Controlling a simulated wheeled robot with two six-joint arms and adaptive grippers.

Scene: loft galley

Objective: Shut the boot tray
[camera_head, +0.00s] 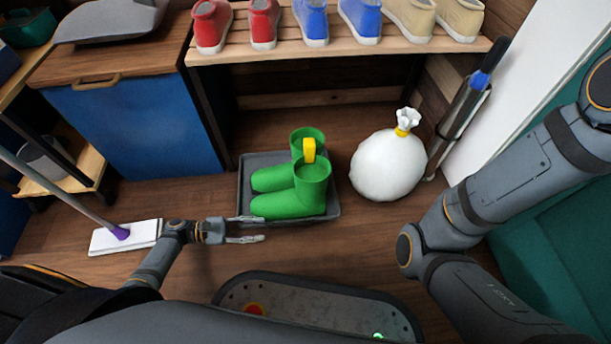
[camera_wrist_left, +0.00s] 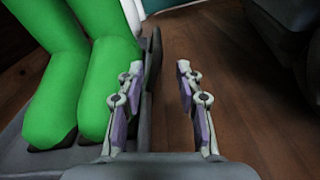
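The boot tray (camera_head: 333,190) is a shallow dark grey tray on the floor, partly in front of the shoe bench. A pair of green boots (camera_head: 297,188) stands in it, with a yellow piece between their tops. My left gripper (camera_head: 252,229) is open at the tray's front left corner, one finger overlapping the front rim in the head view and the other over bare floor. In the left wrist view, the open fingers (camera_wrist_left: 158,85) have the boots and tray on the left; the dark rim shows by the left finger. Contact is unclear. My right gripper is out of view.
A white tied bag (camera_head: 388,165) stands right of the tray. The wooden bench (camera_head: 340,48) with several shoes stands behind. A blue cabinet (camera_head: 135,125) and a flat white mop head (camera_head: 125,237) are on the left.

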